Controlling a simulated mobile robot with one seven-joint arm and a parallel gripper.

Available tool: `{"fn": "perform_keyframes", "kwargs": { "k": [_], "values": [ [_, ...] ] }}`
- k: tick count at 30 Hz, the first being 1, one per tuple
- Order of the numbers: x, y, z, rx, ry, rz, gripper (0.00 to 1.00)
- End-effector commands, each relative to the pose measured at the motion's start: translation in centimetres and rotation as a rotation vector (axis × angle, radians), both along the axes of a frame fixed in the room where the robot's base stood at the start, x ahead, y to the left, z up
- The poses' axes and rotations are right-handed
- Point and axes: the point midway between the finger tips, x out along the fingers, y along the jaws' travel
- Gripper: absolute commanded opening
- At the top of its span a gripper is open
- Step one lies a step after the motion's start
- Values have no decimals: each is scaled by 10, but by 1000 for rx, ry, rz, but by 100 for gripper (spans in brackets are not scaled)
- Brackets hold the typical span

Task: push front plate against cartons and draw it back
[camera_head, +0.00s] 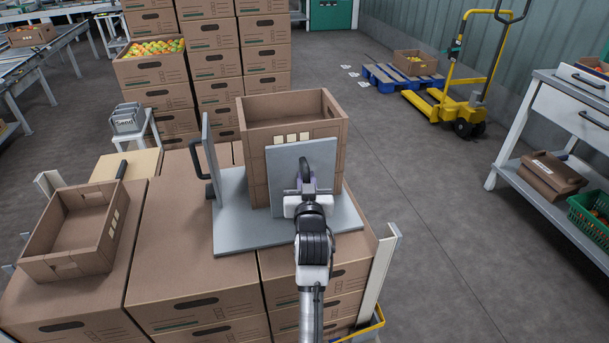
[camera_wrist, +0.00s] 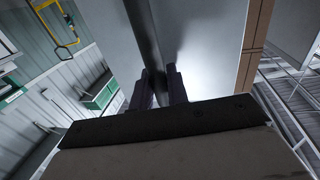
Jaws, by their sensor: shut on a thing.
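The grey front plate (camera_head: 318,196) stands upright at the near face of the stacked open cartons (camera_head: 262,134). My gripper (camera_head: 305,192) is shut on the plate's dark handle. In the wrist view the gripper's fingers (camera_wrist: 160,88) sit on both sides of the dark handle bar (camera_wrist: 146,42), with the plate (camera_wrist: 205,45) behind it. The cartons stand on a grey base (camera_head: 238,237). A second upright grey plate (camera_head: 209,150) with a black handle stands at their left, apart from them. I cannot tell whether the front plate touches the cartons.
The base rests on closed cartons (camera_head: 190,250). An empty open carton (camera_head: 75,235) lies at the left, near a board with a black handle (camera_head: 125,165). Tall carton stacks (camera_head: 215,70) stand behind. A yellow pallet truck (camera_head: 455,100) and a white bench (camera_head: 560,105) are at the right, with open floor between.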

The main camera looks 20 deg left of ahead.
Motion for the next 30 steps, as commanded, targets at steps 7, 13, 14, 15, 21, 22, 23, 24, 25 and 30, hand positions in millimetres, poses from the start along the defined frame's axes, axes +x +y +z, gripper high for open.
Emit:
{"fn": "perform_keyframes", "kwargs": {
  "k": [7, 13, 14, 15, 21, 22, 23, 24, 25, 30],
  "values": [
    [-33, -23, -1, -2, 2, -2, 0],
    [-38, -26, -1, 0, 3, -1, 0],
    [-38, -26, -1, 0, 3, -1, 0],
    [-38, -26, -1, -2, 4, -1, 0],
    [-38, -26, -1, -2, 4, -1, 25],
    [-38, -26, -1, -2, 4, -1, 29],
    [-38, -26, -1, -2, 4, -1, 33],
    [-37, -26, -1, -1, 3, -1, 35],
    [-37, -26, -1, -1, 3, -1, 35],
    [-37, -25, -1, 0, 2, -1, 35]
  ]
}}
